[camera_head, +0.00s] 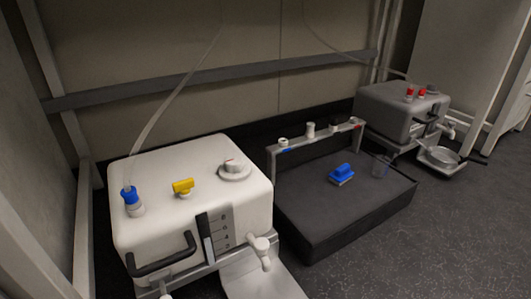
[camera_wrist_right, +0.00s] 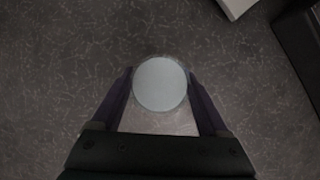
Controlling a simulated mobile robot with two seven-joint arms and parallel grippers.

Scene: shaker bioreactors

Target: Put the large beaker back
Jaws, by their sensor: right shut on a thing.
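My right gripper (camera_wrist_right: 160,88) shows in the right wrist view, with its two dark fingers on either side of a round, pale large beaker (camera_wrist_right: 160,84) seen end-on. The fingers are shut on it, above the speckled grey floor. A clear rim surrounds its pale disc. In the head view neither gripper nor this held beaker shows. A smaller-looking clear glass vessel (camera_head: 380,166) stands at the right part of the dark grey platform (camera_head: 330,215). My left gripper is in neither view.
A white bioreactor (camera_head: 145,215) with handle and tap stands at the left. A blue brush-like object (camera_head: 342,174) lies on the platform. Floor at front right is clear.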

